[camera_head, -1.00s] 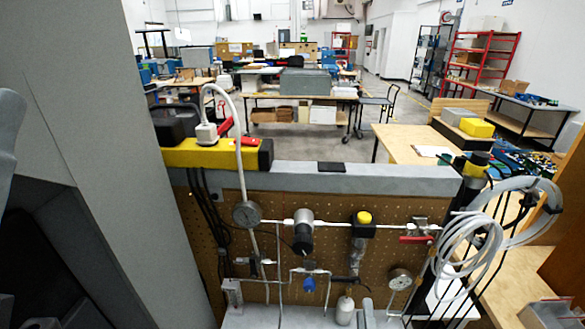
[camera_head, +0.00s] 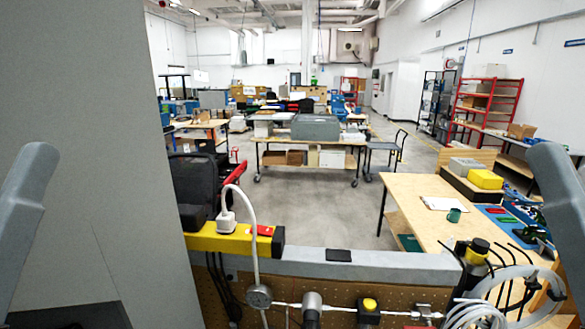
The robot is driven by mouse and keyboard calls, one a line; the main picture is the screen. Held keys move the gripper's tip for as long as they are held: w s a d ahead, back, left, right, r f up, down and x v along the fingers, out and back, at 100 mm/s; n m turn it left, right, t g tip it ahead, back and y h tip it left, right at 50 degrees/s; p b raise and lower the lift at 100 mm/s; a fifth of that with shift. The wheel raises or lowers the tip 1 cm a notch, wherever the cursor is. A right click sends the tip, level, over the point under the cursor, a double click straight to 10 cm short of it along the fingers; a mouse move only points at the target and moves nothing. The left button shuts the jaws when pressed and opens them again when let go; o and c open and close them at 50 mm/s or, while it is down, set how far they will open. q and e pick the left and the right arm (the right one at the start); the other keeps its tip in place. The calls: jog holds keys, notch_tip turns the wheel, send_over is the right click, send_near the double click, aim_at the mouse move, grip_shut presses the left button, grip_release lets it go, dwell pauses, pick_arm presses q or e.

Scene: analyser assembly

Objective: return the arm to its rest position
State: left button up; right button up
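My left arm link (camera_head: 24,205) shows as a grey shape at the left edge of the head view. My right arm link (camera_head: 565,200) shows as a grey shape at the right edge. Neither gripper is in the picture, so I cannot see their fingers or anything in them. The pegboard analyser panel (camera_head: 345,303) stands in front of me at the bottom, with a pressure gauge (camera_head: 259,296), a yellow-topped fitting (camera_head: 369,305) and a coil of white tubing (camera_head: 500,290). Its lower part is cut off by the frame.
A yellow power strip (camera_head: 215,238) with a white plug (camera_head: 226,222) sits atop the panel's left end. A large grey surface (camera_head: 100,150) fills the left side. A wooden table (camera_head: 420,210) stands beyond at right, holding a yellow box (camera_head: 486,179). Open floor lies between.

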notch_tip(320, 180, up, 20)
jog(key=p, duration=1.6)
